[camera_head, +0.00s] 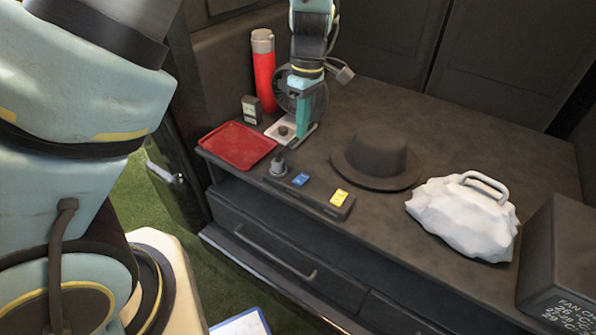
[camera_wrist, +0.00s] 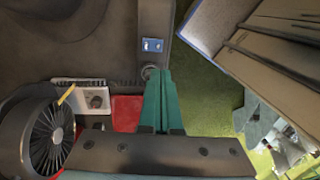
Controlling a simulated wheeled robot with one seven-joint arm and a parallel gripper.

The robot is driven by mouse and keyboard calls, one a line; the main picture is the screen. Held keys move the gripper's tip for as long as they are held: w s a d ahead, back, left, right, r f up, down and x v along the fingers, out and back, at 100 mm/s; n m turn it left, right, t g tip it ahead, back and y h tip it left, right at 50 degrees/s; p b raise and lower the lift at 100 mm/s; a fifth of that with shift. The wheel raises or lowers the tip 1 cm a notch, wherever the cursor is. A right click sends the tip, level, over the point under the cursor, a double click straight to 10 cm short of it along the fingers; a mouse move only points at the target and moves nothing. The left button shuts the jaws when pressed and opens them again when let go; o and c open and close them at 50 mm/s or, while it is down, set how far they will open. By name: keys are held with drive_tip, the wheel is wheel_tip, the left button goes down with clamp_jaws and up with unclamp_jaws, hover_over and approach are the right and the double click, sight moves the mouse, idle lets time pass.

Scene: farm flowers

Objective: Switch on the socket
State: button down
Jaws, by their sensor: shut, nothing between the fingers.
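The socket is a dark power strip (camera_head: 318,203) along the front edge of the dark counter. It carries a blue piece (camera_head: 300,179) and a yellow piece (camera_head: 339,197), and a grey knob-like plug (camera_head: 278,166) stands at its left end. In the wrist view the blue piece (camera_wrist: 152,45) and the round grey plug (camera_wrist: 149,72) show just beyond my fingertips. My gripper (camera_head: 303,139) points down with its teal fingers together and empty, above the counter behind the strip's left end. The fingers (camera_wrist: 157,78) also show in the wrist view, partly covering the plug area.
A red tray (camera_head: 236,147) lies left of the strip. A white plate with a dark knob (camera_head: 285,130) and a fan (camera_wrist: 46,140) are close to my gripper. A red cylinder (camera_head: 264,80) stands behind. A dark hat (camera_head: 378,160) and white sack (camera_head: 465,222) lie right.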

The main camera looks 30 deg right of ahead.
sight(298, 182)
idle(0.3)
drive_tip(key=f+p, duration=0.1)
drive_tip(key=f, duration=0.3)
drive_tip(key=a+f+p, duration=0.1)
drive_tip(key=f, duration=0.4)
drive_tip(key=f+p, duration=0.1)
drive_tip(key=f, duration=0.3)
drive_tip(key=shift+s+a+f, duration=0.25)
drive_tip(key=shift+s+f, duration=0.15)
drive_tip(key=shift+a+f+b, duration=0.1)
drive_tip(key=shift+f+b, duration=0.4)
drive_tip(key=shift+b, duration=0.35)
drive_tip(key=shift+r+p, duration=0.25)
drive_tip(key=shift+p, duration=0.05)
